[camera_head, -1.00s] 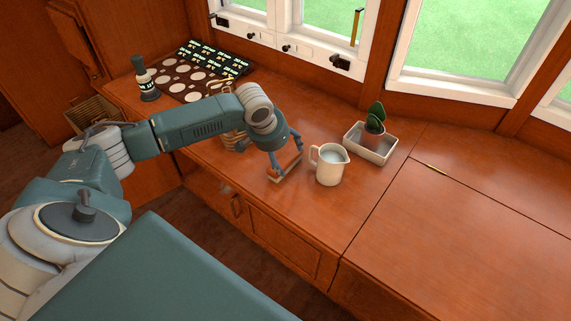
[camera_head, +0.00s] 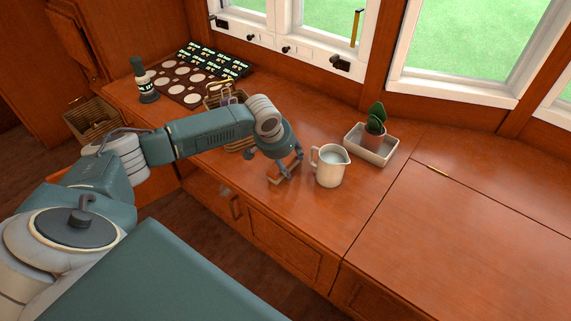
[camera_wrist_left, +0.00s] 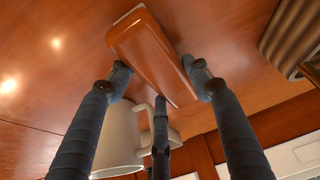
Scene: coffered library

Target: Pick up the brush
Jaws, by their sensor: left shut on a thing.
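The brush (camera_wrist_left: 150,48) is a flat brown wooden block with a pale edge at one end, seen in the left wrist view. My left gripper (camera_wrist_left: 160,82) is shut on it, with dark fingers on both sides and a third finger at its near end. In the head view the left gripper (camera_head: 286,172) is low at the worktop, left of the white pitcher, and its fingers hide most of the brush (camera_head: 275,181). I cannot tell whether the brush is clear of the wood. My right gripper is not in view.
The white pitcher (camera_head: 329,166) stands close to the right of the gripper. Behind it is a tray (camera_head: 382,156) with a potted cactus (camera_head: 375,120). A wicker basket (camera_head: 212,103) stands behind my forearm. A dark bottle (camera_head: 145,82) stands far left. The worktop at right is clear.

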